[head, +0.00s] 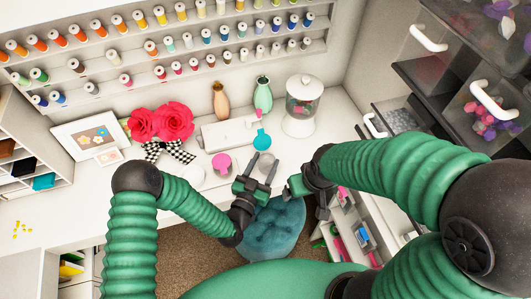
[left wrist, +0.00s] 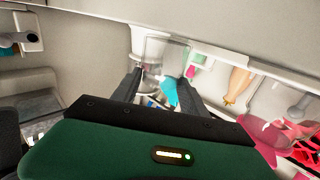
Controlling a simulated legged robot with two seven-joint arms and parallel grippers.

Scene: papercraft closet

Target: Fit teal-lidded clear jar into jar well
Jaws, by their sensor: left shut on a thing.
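My left gripper (head: 259,163) is shut just above the white desktop, its two fingers pointing away from me. In the left wrist view, a clear jar (left wrist: 165,52) shows at the fingertips, with a teal patch (left wrist: 170,92) between the fingers. In the head view, a round teal lid (head: 262,139) shows just beyond the fingertips. A grey round piece shows closer between them; the jar's clear wall is hard to make out. My right gripper (head: 297,187) is to the right of the left one, apart from the jar; its fingers are not clear. I cannot make out the jar well.
A pink round lid (head: 222,163) lies left of my left gripper. A teal stool (head: 272,228) and open drawers (head: 350,230) are in front.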

